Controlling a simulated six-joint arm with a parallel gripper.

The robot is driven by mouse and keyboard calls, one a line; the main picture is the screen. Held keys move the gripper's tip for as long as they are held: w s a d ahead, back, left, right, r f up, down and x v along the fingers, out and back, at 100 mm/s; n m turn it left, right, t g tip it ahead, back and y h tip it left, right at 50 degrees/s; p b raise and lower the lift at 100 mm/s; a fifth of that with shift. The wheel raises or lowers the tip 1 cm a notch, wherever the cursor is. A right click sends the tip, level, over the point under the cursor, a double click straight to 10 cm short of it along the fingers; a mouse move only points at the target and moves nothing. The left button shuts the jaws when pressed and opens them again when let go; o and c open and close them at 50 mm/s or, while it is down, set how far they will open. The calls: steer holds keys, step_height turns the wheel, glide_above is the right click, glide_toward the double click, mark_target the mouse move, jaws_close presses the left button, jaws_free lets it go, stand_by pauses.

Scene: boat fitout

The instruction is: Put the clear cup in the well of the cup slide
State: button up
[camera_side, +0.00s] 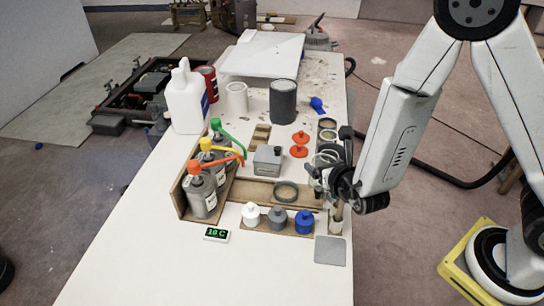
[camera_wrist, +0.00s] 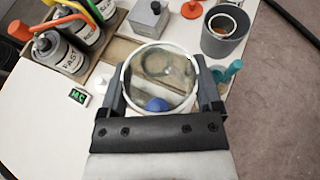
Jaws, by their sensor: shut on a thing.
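The clear cup (camera_wrist: 124,82) is between the two fingers of my gripper (camera_wrist: 158,90), which is shut on it; its round rim faces the wrist camera. The slide's well, a dark ring (camera_side: 286,192), lies left of my gripper. In the wrist view a dark ring shows through the cup. I cannot tell the cup's exact height above the slide.
Bottles with red, yellow and green spouts (camera_side: 203,195) stand in a wooden rack on the left. A grey box (camera_side: 267,159) is behind the slide. White, grey and blue capped pots (camera_side: 277,217) stand in front. A temperature display (camera_side: 216,234) and grey pad (camera_side: 330,250) lie nearer.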

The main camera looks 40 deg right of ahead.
steer(key=shift+w+d+r, duration=1.5)
steer(key=shift+w+r, duration=0.15)
steer(key=shift+r, duration=2.3)
steer(key=shift+w+d+r, duration=1.45)
steer(key=shift+w+r, duration=0.2)
steer(key=shift+r, duration=2.25)
steer(key=w+a+f+m+h, duration=0.1)
steer(key=w+a+f, duration=0.2)
steer(key=f, duration=0.7)
steer(key=w+a+f+m+g+h, duration=0.1)
steer(key=w+a+f+m+h, duration=0.1)
steer(key=f, duration=0.9)
steer(key=shift+w+a+f, duration=0.3)
steer(key=shift+w+a, duration=0.15)
steer(key=shift+w, duration=0.25)
steer(key=shift+f, duration=2.95)
steer(key=shift+f, duration=2.05)
